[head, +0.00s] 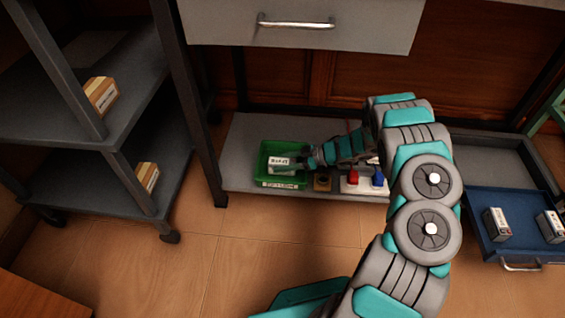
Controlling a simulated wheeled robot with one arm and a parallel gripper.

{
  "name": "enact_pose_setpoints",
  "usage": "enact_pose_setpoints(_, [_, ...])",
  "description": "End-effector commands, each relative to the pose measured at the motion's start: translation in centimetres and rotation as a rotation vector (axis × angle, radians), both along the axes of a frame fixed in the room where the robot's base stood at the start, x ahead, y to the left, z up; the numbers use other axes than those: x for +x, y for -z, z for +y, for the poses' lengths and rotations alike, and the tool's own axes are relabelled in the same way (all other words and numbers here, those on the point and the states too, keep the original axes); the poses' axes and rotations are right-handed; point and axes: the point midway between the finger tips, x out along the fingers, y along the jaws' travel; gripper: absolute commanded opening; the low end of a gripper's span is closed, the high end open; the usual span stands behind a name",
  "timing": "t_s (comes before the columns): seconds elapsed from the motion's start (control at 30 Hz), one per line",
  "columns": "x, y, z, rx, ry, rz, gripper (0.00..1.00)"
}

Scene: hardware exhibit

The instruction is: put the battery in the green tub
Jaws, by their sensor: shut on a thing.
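The green tub (264,152) stands on the low grey shelf under the bench, with a white label on its front. My gripper (296,163) reaches in from the right and is shut on a small white block with dark lettering, which I take to be the battery (279,162). The battery is over the tub's opening, inside its outline in the head view. I cannot tell whether it touches the tub's floor. My arm hides part of the shelf to the right of the tub.
A small brown block (322,182) and a white base with a red knob (352,177) and a blue knob (378,178) sit right of the tub. A blue drawer (520,248) at right holds two white-and-dark boxes. A grey drawer (300,38) overhangs the shelf.

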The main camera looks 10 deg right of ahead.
Motion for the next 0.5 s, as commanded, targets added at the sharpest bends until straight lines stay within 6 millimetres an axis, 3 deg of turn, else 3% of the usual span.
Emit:
enact_pose_setpoints(0.3, [0.04,0.37,-0.01,0.001,0.001,-0.002,0.0])
enact_pose_setpoints(0.33, [0.04,0.37,-0.01,0.001,0.001,-0.002,0.56])
enact_pose_setpoints(0.5, [0.02,0.35,-0.01,0.001,0.0,0.0,0.75])
